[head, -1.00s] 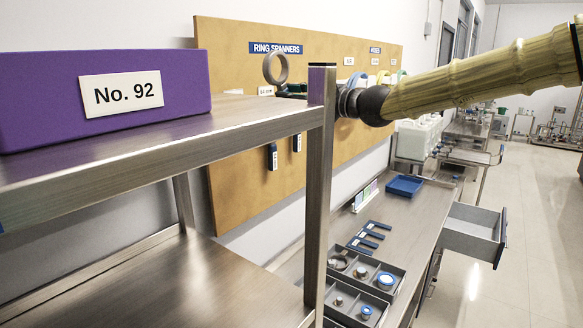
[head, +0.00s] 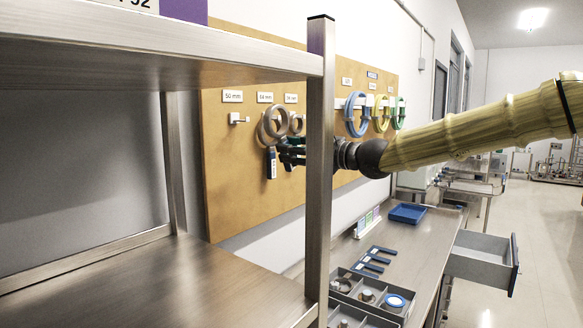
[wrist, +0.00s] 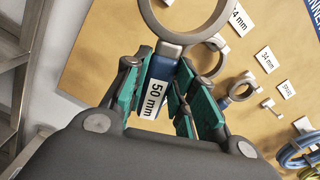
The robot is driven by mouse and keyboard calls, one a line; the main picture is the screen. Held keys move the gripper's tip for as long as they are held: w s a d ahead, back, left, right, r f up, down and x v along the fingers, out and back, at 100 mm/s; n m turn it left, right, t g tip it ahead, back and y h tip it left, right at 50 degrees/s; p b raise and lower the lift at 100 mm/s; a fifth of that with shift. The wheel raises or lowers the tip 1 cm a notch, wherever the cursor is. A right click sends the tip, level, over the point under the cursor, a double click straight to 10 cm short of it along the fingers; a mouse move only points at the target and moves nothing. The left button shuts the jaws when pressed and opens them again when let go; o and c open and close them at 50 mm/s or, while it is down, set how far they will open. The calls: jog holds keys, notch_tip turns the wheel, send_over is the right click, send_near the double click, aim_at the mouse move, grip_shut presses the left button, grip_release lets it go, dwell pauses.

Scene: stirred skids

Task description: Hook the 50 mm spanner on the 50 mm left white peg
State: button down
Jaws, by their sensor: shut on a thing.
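The 50 mm spanner has a grey ring (head: 275,117) and a blue handle (wrist: 153,84) labelled "50 mm". My gripper (head: 290,153) is shut on the handle, with the ring end up; it also shows in the wrist view (wrist: 158,68). The left white peg (head: 238,118) is on the tan board under the "50 mm" label (head: 233,96) and looks bare. The held ring is to the right of this peg, apart from it in the picture. Its depth from the board is hard to tell. The 50 mm peg is not visible in the wrist view.
Blue (head: 350,114), yellow and green rings hang further right. A steel shelf post (head: 319,170) stands in front of my wrist. An open drawer (head: 483,258) juts out at right.

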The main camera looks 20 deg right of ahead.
jog(key=shift+a+f, duration=0.1)
jog(key=shift+f, duration=0.25)
jog(key=shift+w, duration=0.1)
jog(key=shift+x, duration=1.1)
jog(key=shift+f+p+x, duration=0.2)
jog(key=shift+p+x, duration=2.1)
jog(key=shift+x, duration=1.85)
jog(key=shift+w+a+f+b, duration=0.15)
jog(key=shift+f+b, duration=0.15)
jog(key=shift+b, duration=0.25)
jog(key=shift+w+a+f+b, duration=0.15)
jog(key=shift+f+b, duration=0.15)
jog(key=shift+b, duration=0.25)
jog(key=shift+w+f, duration=0.1)
jog(key=shift+f+b, duration=0.3)
jog(key=shift+b, duration=0.5)
